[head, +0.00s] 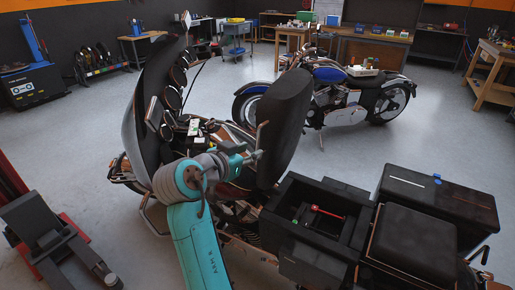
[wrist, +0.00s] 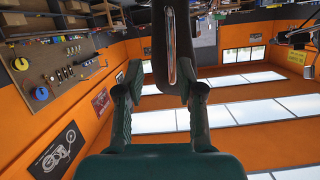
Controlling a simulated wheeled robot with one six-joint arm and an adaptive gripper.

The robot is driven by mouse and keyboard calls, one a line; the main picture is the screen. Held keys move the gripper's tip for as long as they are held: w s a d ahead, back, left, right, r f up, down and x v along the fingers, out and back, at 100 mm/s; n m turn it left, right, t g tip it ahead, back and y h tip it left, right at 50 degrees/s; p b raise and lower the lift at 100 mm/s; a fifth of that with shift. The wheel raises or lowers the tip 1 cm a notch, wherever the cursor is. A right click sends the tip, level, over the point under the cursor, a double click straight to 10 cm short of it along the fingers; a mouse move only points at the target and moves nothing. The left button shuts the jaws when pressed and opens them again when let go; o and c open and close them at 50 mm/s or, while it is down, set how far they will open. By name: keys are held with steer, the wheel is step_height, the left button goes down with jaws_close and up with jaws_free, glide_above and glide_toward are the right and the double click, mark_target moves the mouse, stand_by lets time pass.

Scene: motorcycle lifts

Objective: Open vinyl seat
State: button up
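The black vinyl seat (head: 284,125) of the near motorcycle stands raised, tilted steeply up on its edge. My gripper (head: 261,141) is at the seat's left side, level with its middle. In the wrist view my gripper's two fingers (wrist: 161,90) are spread apart. The dark seat edge with a shiny metal strip (wrist: 170,45) reaches down between them, close to the right finger, with a gap at the left finger. I cannot tell whether the right finger touches it. Part of the seat's underside is hidden by my gripper and arm.
An open black box (head: 275,222) with a red-handled tool (head: 327,212) lies right of the seat. A black padded rear seat (head: 412,245) and a hard case (head: 440,195) are beyond. A blue motorcycle (head: 330,90) stands behind. Grey floor between is clear.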

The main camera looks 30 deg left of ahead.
steer(key=shift+v, duration=2.1)
